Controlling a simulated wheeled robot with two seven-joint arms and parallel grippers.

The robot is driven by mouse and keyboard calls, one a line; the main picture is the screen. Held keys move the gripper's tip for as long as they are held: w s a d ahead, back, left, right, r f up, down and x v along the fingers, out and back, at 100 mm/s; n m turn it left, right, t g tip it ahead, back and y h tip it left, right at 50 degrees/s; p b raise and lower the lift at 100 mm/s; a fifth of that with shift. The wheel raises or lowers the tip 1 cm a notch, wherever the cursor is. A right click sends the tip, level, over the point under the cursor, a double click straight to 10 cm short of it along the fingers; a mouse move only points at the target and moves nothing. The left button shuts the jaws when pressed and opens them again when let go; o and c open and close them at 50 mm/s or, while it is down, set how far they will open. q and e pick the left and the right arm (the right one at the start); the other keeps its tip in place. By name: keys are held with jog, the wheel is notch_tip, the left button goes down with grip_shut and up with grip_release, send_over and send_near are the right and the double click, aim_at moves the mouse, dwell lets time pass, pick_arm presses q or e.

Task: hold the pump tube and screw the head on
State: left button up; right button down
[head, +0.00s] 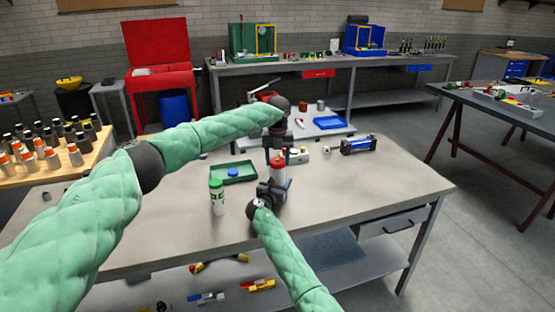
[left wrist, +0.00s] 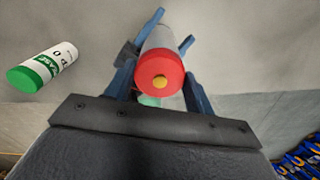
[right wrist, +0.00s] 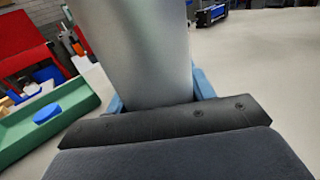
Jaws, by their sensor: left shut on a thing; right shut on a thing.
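The pump tube is a smooth grey cylinder (right wrist: 140,50), standing roughly upright between the blue fingers of my right gripper (right wrist: 158,95), which is shut on it. The red head (left wrist: 160,68) has a yellow centre and sits at the tube's upper end. It also shows in the head view (head: 277,163). My left gripper (left wrist: 160,90) comes from above with its fingers on either side of the red head, shut on it. In the left wrist view the grey tube (left wrist: 163,37) shows beyond the head. I cannot tell how tightly head and tube meet.
A white bottle with a green cap (head: 217,197) stands close left of the tube. Behind it is a green tray (head: 243,179) with a blue cap (head: 233,173). A blue device (head: 356,145) lies at the back right. The table's right side (head: 370,190) is clear.

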pick_arm(q)
jog(key=m, duration=0.6)
jog(key=shift+w+a+m, duration=0.1)
jog(key=shift+m, duration=0.3)
jog(key=m, duration=1.6)
jog(key=shift+m, duration=0.4)
jog(key=o, duration=1.1)
jog(key=shift+r, duration=0.1)
jog(key=shift+r, duration=2.15)
jog(key=shift+c, duration=0.6)
